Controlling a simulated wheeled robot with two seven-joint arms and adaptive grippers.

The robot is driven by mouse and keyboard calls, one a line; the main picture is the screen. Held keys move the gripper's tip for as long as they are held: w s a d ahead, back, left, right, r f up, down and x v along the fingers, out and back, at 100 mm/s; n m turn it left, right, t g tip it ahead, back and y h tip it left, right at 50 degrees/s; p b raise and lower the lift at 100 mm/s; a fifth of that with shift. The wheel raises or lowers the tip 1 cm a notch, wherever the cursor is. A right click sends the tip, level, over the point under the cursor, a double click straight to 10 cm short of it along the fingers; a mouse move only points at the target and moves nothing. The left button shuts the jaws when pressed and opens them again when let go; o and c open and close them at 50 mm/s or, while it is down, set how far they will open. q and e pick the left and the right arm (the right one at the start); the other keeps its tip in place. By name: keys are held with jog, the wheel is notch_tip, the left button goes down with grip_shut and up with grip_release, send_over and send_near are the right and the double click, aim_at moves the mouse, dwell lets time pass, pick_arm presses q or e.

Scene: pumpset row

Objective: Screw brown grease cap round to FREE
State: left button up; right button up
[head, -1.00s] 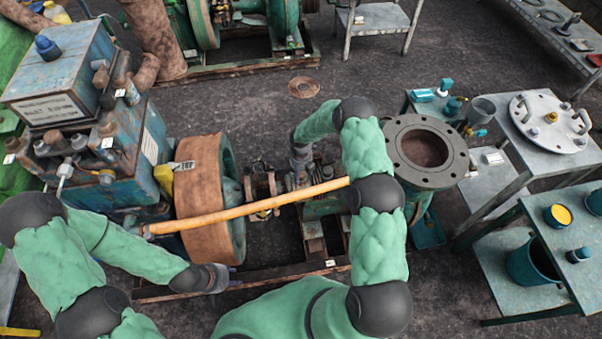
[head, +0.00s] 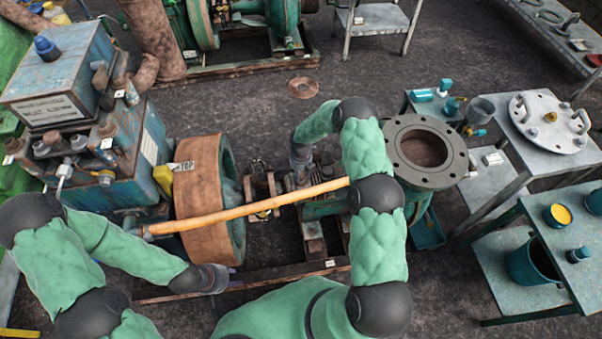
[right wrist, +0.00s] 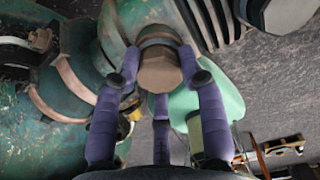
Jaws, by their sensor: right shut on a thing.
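The brown grease cap (right wrist: 160,68) is a six-sided brown cap in the upper middle of the right wrist view, on top of a green housing. My right gripper (right wrist: 158,75) has its purple fingers around the cap, shut on it from both sides, with a third finger below. In the head view my right gripper (head: 300,163) reaches down at the pump beside the wheel, and the cap is not clear there. No FREE mark is readable. My left gripper (head: 222,278) hangs low in front of the wheel, away from the cap; its fingers are too small to read.
A large brown-rimmed wheel (head: 200,200) stands left of the pump. A yellow-orange bar (head: 245,210) crosses in front of the pump. A round grey flange (head: 398,140) is close to my right arm. Tables with parts stand at the right. Dark floor is open behind the pump.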

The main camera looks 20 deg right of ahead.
jog(key=shift+a+f, duration=0.15)
jog(key=shift+a, duration=0.05)
